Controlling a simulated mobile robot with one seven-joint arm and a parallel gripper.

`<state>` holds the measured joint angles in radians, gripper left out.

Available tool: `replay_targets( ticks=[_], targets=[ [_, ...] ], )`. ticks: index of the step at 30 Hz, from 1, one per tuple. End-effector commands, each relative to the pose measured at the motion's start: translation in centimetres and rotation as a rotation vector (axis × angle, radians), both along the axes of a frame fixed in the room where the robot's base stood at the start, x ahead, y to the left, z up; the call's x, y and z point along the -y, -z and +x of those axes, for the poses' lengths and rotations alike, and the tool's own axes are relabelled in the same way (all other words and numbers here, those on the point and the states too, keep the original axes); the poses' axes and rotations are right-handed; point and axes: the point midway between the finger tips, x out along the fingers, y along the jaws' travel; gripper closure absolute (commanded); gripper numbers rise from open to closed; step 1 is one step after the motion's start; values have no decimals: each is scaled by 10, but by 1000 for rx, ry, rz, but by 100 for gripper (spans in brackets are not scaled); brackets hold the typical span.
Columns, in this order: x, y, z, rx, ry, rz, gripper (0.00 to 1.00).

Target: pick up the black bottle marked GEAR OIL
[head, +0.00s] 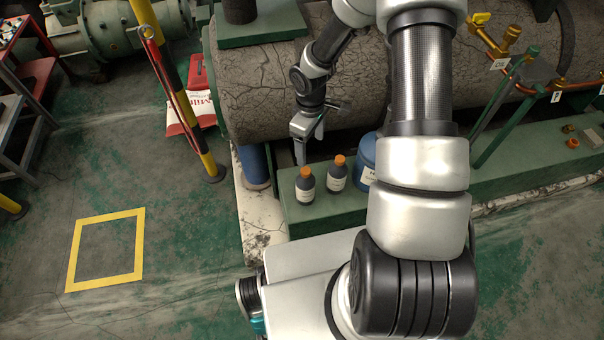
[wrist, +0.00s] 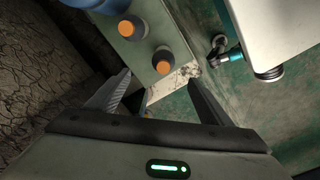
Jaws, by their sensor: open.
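Two dark bottles with orange caps stand upright on a green ledge: a left bottle (head: 305,188) near the ledge's end and a right bottle (head: 337,176). Both have pale labels too small to read, so I cannot tell which is marked GEAR OIL. My gripper (head: 309,150) is open and empty, above and behind the bottles near the big cracked pipe. In the wrist view my gripper (wrist: 160,78) has its fingers spread; the left bottle (wrist: 167,58) shows just beyond the fingertips, and the right bottle (wrist: 136,28) is farther up. Neither is held.
A blue container (head: 366,162) stands right of the bottles, partly hidden by my arm. The cracked pipe (head: 262,85) runs behind the green ledge (head: 345,208). A yellow-black post (head: 205,155) stands left. The floor around the yellow square (head: 78,250) is clear.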

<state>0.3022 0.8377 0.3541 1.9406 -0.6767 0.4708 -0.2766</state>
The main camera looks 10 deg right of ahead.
Motion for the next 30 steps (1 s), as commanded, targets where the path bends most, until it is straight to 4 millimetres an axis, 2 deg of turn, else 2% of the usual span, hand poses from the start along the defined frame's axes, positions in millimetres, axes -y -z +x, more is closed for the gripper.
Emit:
replay_targets(
  ticks=[1, 8, 18, 22, 30],
  targets=[
    [-4, 19, -2, -10, -12, 15, 26],
    [-9, 57, -4, -20, -33, 33, 26],
    [-9, 130, -4, -21, -33, 33, 26],
    [-9, 148, -3, -20, -32, 30, 26],
    [-9, 163, -2, -19, -30, 32, 26]
  ],
)
